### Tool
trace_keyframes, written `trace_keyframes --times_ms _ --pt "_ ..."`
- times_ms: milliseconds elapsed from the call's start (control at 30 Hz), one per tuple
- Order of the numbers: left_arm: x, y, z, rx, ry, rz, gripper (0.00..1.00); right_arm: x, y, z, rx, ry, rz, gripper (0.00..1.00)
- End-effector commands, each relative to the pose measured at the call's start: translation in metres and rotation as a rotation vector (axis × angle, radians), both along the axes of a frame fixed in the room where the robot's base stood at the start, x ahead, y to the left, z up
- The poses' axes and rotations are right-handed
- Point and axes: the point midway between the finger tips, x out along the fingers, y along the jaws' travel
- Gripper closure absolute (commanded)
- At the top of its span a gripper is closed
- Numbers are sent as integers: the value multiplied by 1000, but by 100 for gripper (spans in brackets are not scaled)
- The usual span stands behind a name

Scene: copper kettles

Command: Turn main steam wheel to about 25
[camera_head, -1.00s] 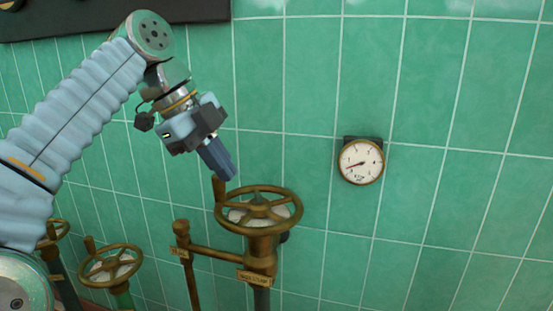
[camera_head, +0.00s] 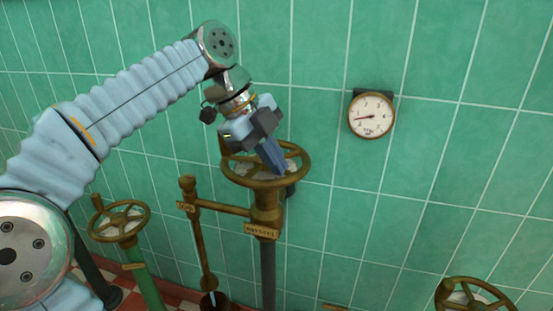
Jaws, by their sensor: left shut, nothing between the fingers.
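The main steam wheel (camera_head: 304,173) is a brass spoked handwheel with an upright knob on its left side, on top of a brass valve. A small label plate (camera_head: 262,231) is on the valve below it; its lettering is too blurred to read for sure. My left gripper (camera_head: 280,168) points down over the wheel, its blue fingers shut and empty. Their tips overlap the inside of the rim; I cannot tell whether they touch it. The round white gauge (camera_head: 371,116) on the wall has its needle pointing left. My right gripper is out of view.
A second brass wheel (camera_head: 119,221) on a green pipe stands at lower left. Another wheel (camera_head: 476,297) is partly cut off at lower right. A brass side pipe (camera_head: 222,207) runs left from the main valve. The tiled wall right of the gauge is clear.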

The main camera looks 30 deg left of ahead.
Motion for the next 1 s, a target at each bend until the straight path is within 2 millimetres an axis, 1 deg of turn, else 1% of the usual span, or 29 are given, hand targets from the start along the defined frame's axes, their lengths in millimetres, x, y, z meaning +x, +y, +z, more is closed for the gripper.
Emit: trace_keyframes --times_ms 133,400,600,833,933,1000 --pt "5 -1 -3 0 0 0 100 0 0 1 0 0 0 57" --pt "5 -1 -3 0 0 0 100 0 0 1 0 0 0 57" --pt "12 -4 -8 0 -1 44 100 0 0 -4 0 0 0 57" --pt "12 -3 -8 1 4 43 100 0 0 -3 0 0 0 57" --pt "11 -2 -4 1 4 43 100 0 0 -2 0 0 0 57" --pt "9 2 4 1 1 44 100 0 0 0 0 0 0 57"
